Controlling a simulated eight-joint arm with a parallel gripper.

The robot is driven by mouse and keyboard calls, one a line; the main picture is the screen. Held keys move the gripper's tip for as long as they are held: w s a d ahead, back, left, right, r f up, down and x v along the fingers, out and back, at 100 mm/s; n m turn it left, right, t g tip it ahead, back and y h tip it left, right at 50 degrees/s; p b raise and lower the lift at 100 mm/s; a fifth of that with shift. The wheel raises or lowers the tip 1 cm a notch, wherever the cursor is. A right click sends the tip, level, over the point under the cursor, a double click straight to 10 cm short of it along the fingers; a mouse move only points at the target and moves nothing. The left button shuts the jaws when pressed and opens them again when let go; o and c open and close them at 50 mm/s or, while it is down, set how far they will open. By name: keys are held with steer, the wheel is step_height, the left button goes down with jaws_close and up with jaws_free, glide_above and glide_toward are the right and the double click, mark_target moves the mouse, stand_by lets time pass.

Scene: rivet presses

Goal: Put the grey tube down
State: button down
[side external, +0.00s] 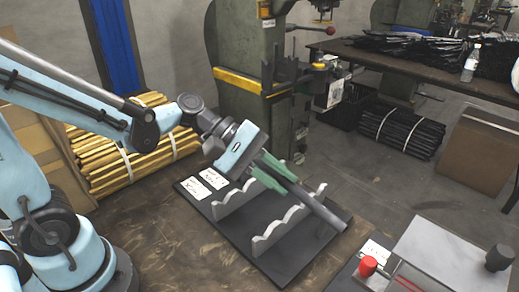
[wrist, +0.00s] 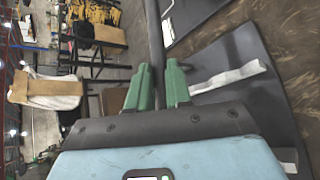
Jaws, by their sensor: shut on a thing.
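The grey tube (side external: 322,208) is held in the green fingers of my gripper (side external: 290,184). In the side view it slants down to the right, its free end over the right part of the black base plate (side external: 285,268). Two grey notched rails, one at the left (side external: 230,203) and one at the right (side external: 283,229), stand on this plate. The tube crosses over the far end of the right rail; I cannot tell whether it touches. In the wrist view the tube (wrist: 154,35) runs up between the fingertips (wrist: 158,68), beside a pale rail (wrist: 228,78).
Two white labels (side external: 207,183) lie on the plate's left end. A fixture with a red knob (side external: 368,265) and a grey plate (side external: 440,255) stands at the right. The green press (side external: 237,60) rises behind. Brown bench top is clear left of the plate.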

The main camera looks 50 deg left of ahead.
steer(key=shift+s+d+r, duration=0.4)
steer(key=shift+s, duration=0.2)
steer(key=n, duration=0.2)
glide_above(252, 214)
steer(key=shift+d+f, duration=0.15)
steer(key=shift+f, duration=5.2)
steer(key=c, duration=1)
jaws_free()
steer(key=shift+c, duration=0.2)
